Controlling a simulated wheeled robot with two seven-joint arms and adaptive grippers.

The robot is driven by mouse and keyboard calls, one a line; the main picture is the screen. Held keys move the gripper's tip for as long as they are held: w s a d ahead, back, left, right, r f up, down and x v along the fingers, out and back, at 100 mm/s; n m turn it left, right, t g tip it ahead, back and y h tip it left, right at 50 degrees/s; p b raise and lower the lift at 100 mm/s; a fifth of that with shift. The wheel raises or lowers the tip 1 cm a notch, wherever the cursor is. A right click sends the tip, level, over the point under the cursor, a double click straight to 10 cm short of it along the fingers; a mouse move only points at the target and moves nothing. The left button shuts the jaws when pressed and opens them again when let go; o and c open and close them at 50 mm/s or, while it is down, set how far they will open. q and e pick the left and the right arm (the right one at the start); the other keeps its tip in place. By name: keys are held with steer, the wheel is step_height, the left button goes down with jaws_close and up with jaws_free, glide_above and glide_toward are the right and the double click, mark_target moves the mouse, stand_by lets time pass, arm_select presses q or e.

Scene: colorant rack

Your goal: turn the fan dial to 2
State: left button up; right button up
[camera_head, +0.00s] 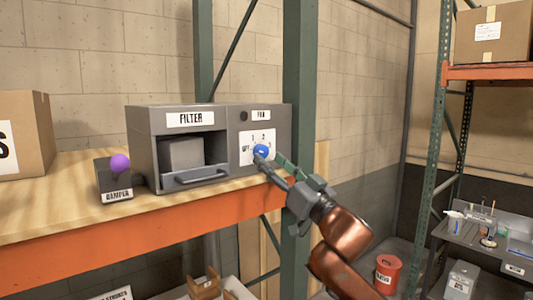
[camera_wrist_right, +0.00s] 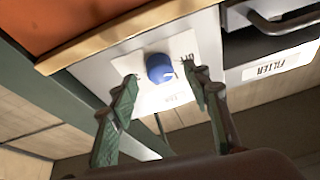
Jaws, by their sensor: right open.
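The blue fan dial (camera_head: 261,151) sits on a white plate (camera_head: 246,149) with OFF, 1, 2 and 3 marks, on the right front of the grey filter box (camera_head: 236,118). In the right wrist view the dial (camera_wrist_right: 160,68) lies between the fingers, a little beyond their tips. Its small white pointer mark is turned toward the OFF side. My right gripper (camera_head: 273,168) is open and empty in front of the dial; its spread green fingers also show in the wrist view (camera_wrist_right: 158,85). I cannot tell whether a finger touches the dial. My left gripper is not in view.
A damper box (camera_head: 115,183) with a purple knob stands left of the filter box. The filter drawer handle (camera_head: 202,175) juts out left of the dial. A green rack post (camera_head: 298,95) rises close to the right. The orange shelf beam (camera_head: 120,223) runs below.

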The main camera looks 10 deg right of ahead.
mark_target(261, 151)
steer(key=shift+p+x, duration=0.3)
steer(key=shift+x, duration=0.75)
steer(key=shift+w+a+r, duration=0.1)
steer(key=shift+w, duration=0.2)
steer(key=shift+c, duration=0.4)
steer(key=c, duration=1.1)
